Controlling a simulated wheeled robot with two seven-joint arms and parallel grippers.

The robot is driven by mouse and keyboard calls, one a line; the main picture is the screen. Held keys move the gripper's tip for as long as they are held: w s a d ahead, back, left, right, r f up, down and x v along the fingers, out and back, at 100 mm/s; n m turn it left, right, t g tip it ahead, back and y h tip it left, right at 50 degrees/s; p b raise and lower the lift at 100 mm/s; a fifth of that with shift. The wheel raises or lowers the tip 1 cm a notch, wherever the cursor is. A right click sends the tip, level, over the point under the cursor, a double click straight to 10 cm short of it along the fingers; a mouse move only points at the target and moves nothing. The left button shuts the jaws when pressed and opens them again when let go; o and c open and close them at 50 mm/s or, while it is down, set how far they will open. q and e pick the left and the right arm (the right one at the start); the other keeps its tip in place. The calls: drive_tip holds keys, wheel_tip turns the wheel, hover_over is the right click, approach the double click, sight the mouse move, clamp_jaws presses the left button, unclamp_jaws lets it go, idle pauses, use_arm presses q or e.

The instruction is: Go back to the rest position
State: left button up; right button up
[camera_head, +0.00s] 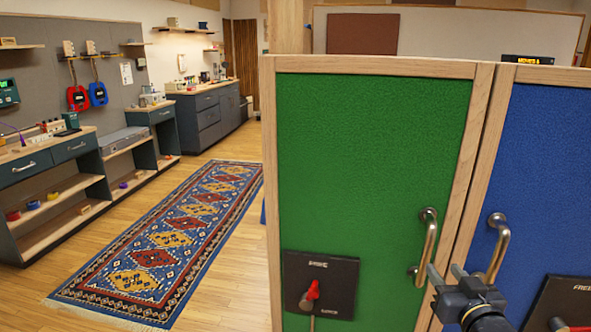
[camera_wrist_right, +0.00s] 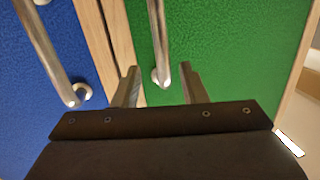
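My right gripper (camera_head: 447,272) is at the lower right in the head view, in front of the cabinet doors near the handles. In the right wrist view its two fingers (camera_wrist_right: 158,78) stand apart, with nothing clamped between them. The green door's metal handle (camera_head: 428,244) shows behind the gap in the right wrist view (camera_wrist_right: 157,38), clear of both fingers as seen there; its distance in depth is hard to tell. The green door (camera_head: 370,160) and the blue door (camera_head: 548,180) look shut. My left gripper is not in view.
The blue door's handle (camera_head: 499,240) is close beside my right gripper. A black panel with a red-tipped lever (camera_head: 335,272) is on the green door. A patterned rug (camera_head: 180,240) lies on open floor to the left, beside workbenches (camera_head: 60,165) along the wall.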

drive_tip(key=s+a+f+g+y+p, duration=0.1)
drive_tip(key=s+a+g, duration=0.4)
drive_tip(key=s, duration=0.6)
drive_tip(key=s+a+f+g+y+p, duration=0.1)
drive_tip(key=s+a+g+y+p, duration=0.3)
drive_tip(key=s+a, duration=0.4)
drive_tip(key=s+g+p, duration=0.1)
drive_tip(key=s+g, duration=0.1)
drive_tip(key=s, duration=0.1)
drive_tip(key=shift+a, duration=0.15)
